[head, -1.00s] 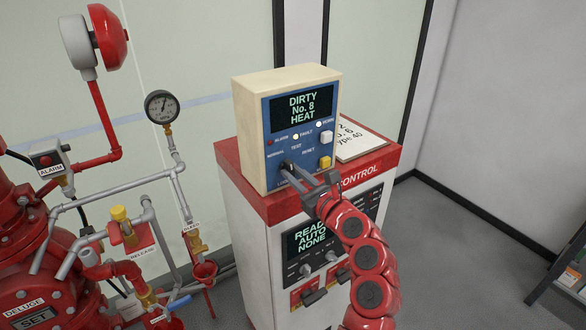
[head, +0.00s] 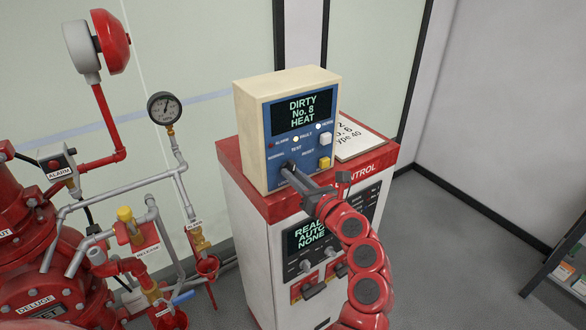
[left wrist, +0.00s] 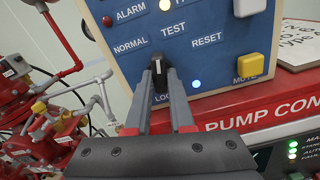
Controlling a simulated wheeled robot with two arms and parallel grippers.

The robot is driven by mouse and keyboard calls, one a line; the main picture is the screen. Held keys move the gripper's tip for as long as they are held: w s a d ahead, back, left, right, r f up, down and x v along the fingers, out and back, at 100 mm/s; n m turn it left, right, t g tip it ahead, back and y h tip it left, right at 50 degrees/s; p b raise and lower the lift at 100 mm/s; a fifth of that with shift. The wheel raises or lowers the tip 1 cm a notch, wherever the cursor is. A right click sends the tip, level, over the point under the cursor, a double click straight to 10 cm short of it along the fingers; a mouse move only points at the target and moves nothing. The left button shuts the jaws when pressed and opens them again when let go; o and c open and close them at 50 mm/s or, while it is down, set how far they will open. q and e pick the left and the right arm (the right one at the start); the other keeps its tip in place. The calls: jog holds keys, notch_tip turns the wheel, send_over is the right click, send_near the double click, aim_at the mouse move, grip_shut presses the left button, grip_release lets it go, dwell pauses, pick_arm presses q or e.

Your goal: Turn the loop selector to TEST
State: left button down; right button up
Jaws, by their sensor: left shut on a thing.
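The loop selector is a small black knob (left wrist: 158,72) with a white pointer mark, low on the blue face of a cream panel box (head: 258,140). NORMAL, TEST and RESET are printed around it in the left wrist view. The mark points roughly upward, between NORMAL and TEST; its exact setting is hard to tell. My left gripper (head: 290,170) reaches the knob from the front. In the left wrist view its fingers (left wrist: 161,90) are shut on the knob, one on each side. The fingers partly hide the knob in the head view. My right gripper is not in view.
The box stands on a red-topped pump control cabinet (head: 228,157). A yellow MUTE button (left wrist: 246,66) and a white button (head: 325,139) are right of the knob. Red valve piping (head: 40,270) fills the left side.

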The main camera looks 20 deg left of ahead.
pick_arm(q)
jog(key=shift+f, duration=0.1)
jog(key=m+p, duration=0.2)
jog(key=shift+m, duration=0.3)
dwell(0.4)
jog(key=c, duration=0.7)
grip_release()
